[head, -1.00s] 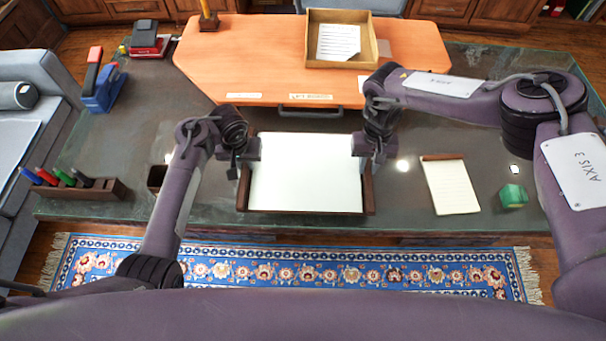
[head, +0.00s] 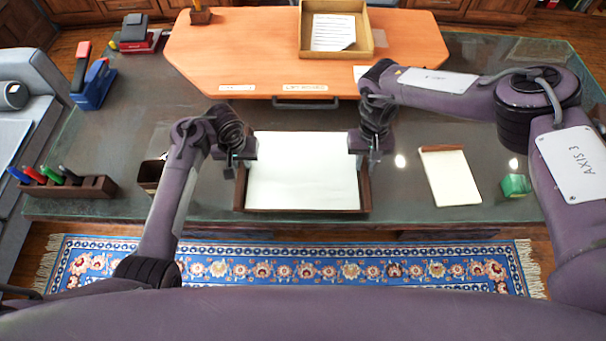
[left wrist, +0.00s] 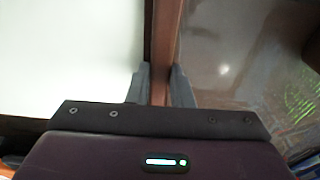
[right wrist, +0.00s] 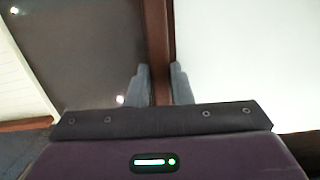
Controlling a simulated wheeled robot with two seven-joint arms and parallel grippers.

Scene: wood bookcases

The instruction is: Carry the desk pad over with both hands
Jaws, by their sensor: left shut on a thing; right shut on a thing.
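The desk pad (head: 302,180) is a white sheet with dark brown wooden side rails. It lies level in front of me, over the near middle part of the dark glass-topped desk. My left gripper (head: 238,164) is shut on its left rail, and the rail (left wrist: 161,50) runs between the fingers in the left wrist view. My right gripper (head: 366,162) is shut on its right rail, and that rail (right wrist: 156,45) runs between the fingers in the right wrist view. Whether the pad touches the desk or hangs just above it, I cannot tell.
An orange wooden board (head: 230,60) with a handle lies behind the pad, bearing an open tray (head: 372,40). A notepad (head: 450,177) and a green block (head: 515,186) are at right. A pen holder (head: 95,187) and a small dark cup (head: 150,172) are at left.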

